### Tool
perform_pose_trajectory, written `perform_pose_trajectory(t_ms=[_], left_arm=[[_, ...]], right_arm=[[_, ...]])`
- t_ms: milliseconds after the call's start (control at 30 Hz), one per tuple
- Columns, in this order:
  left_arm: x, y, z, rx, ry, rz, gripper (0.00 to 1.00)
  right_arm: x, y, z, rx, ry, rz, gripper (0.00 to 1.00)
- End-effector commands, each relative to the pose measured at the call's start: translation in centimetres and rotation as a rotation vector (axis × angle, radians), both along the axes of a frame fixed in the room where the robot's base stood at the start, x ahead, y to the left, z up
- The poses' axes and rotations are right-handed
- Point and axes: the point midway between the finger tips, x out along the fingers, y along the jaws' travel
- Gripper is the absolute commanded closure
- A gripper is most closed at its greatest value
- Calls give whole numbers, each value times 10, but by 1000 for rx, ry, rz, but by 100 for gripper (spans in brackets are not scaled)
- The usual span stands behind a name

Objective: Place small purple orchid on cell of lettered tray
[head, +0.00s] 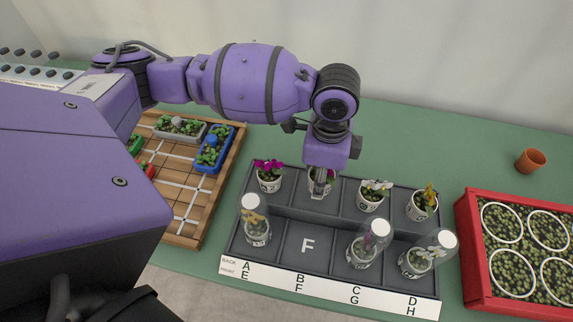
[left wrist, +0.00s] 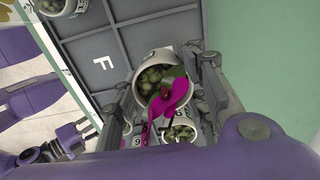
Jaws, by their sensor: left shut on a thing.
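My left gripper (head: 318,194) is shut on a small magenta-purple orchid (left wrist: 170,98) in a white pot, at back cell B of the dark grey lettered tray (head: 283,240). In the left wrist view the pot (left wrist: 151,65) sits between the fingers. In the head view the gripper hides much of it, and I cannot tell whether its base touches the cell floor. Front cell F (head: 308,246) is empty. Another magenta orchid (head: 268,175) stands in cell A. A grey gripper-like part of mine (left wrist: 72,138) shows in the left wrist view; its jaws are unclear.
Potted orchids stand in C (head: 372,195) and D (head: 422,204). Clear domes cover orchids in E (head: 256,222), G (head: 367,245) and H (head: 428,255). A red crate (head: 468,240) is at right, a wooden board (head: 185,205) at left, a terracotta pot (head: 531,161) behind.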

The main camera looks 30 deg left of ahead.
Motion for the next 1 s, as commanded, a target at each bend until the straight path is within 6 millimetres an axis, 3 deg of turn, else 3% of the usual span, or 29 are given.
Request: perform_pose_trajectory(t_ms=[200,600,633,700,767,1000], left_arm=[[3,2,-32,0,-1,0,91],[4,1,-35,0,-4,0,91],[4,1,-35,0,-5,0,57],[4,1,-35,0,-4,0,47],[4,1,-35,0,-5,0,41],[4,1,-35,0,-5,0,41]], right_arm=[[-6,-3,-6,-4,11,-2,60],[-7,-7,-6,-13,13,5,60],[-8,-7,-6,-14,14,5,60],[-8,-7,-7,-14,15,6,60],[-8,-7,-7,-14,16,6,60],[-9,-5,-8,-10,17,6,60]])
